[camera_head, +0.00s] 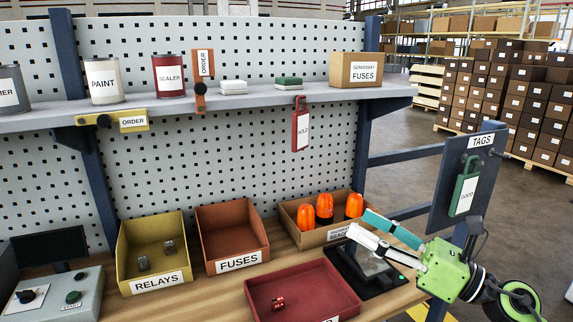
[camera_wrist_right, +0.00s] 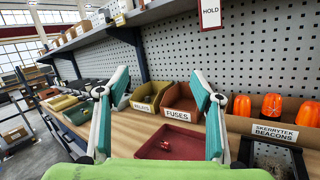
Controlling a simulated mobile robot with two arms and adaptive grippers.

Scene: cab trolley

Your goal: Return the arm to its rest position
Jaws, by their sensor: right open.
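My right gripper (camera_head: 358,228) is at the right in the head view, over the bench's right end near the black device and the beacon box. In the right wrist view its two teal-tipped fingers (camera_wrist_right: 162,88) are spread wide with nothing between them. My left gripper is not in view. Beyond the fingers, a red tray (camera_head: 300,287) holds a small red part (camera_head: 278,303). It also shows in the wrist view, lying between and beyond the fingers.
A beacon box (camera_head: 313,238) with orange beacons, a fuses bin (camera_head: 232,236) and a relays bin (camera_head: 152,252) line the bench back. A shelf (camera_head: 220,101) overhangs them. A tags panel (camera_head: 470,175) stands at the right above my arm. A black device (camera_head: 365,268) sits beneath the gripper.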

